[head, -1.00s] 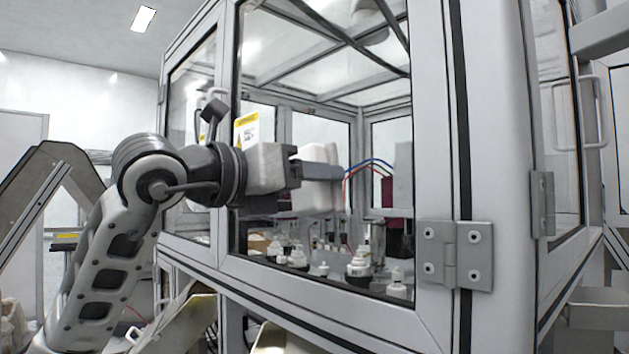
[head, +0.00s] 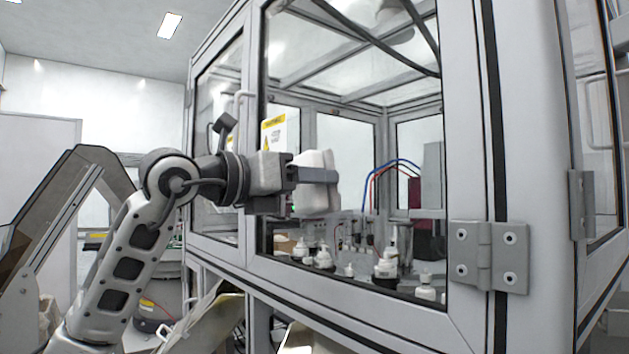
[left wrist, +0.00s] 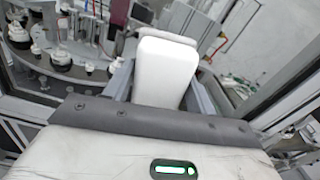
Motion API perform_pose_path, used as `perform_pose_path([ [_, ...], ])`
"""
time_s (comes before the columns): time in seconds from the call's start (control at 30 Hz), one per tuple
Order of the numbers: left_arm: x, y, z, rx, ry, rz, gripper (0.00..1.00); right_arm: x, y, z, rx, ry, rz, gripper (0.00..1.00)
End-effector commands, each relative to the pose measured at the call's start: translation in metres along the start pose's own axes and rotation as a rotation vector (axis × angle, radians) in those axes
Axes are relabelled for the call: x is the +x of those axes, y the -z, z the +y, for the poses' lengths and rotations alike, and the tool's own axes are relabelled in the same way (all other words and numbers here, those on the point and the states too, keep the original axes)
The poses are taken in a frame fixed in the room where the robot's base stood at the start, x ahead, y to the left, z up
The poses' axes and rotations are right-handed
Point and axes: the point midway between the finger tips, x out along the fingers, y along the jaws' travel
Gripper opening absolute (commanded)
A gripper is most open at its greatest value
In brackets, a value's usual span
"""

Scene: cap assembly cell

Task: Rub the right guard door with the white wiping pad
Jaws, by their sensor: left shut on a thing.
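My left gripper (head: 320,177) is shut on the white wiping pad (head: 316,201) and holds it upright in front of the right guard door (head: 461,120). The door is a large glazed panel in a grey frame, with a hinge on its right side. The pad is over the left part of its glass; I cannot tell whether it touches. In the left wrist view the pad (left wrist: 165,70) stands between the two fingers, with the cell's interior beyond it. My right gripper is in neither view.
A metal hinge (head: 488,256) sticks out at the door's right edge. To the left is another glazed panel with a handle (head: 238,115). A yellow-topped label (head: 273,135) shows beside my gripper. White-capped pump bottles (head: 387,262) and red and blue tubes are behind the glass.

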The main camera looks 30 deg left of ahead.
Motion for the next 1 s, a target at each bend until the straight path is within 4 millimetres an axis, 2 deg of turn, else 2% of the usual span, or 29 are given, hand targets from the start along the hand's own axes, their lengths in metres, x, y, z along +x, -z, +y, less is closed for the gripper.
perform_pose_path([
  [0.43,-0.003,0.000,0.005,0.000,-0.002,0.000,0.38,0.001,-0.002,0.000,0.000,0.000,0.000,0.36],
  [1.0,-0.057,0.000,0.004,0.001,-0.001,-0.002,0.38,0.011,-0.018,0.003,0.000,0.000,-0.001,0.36],
])
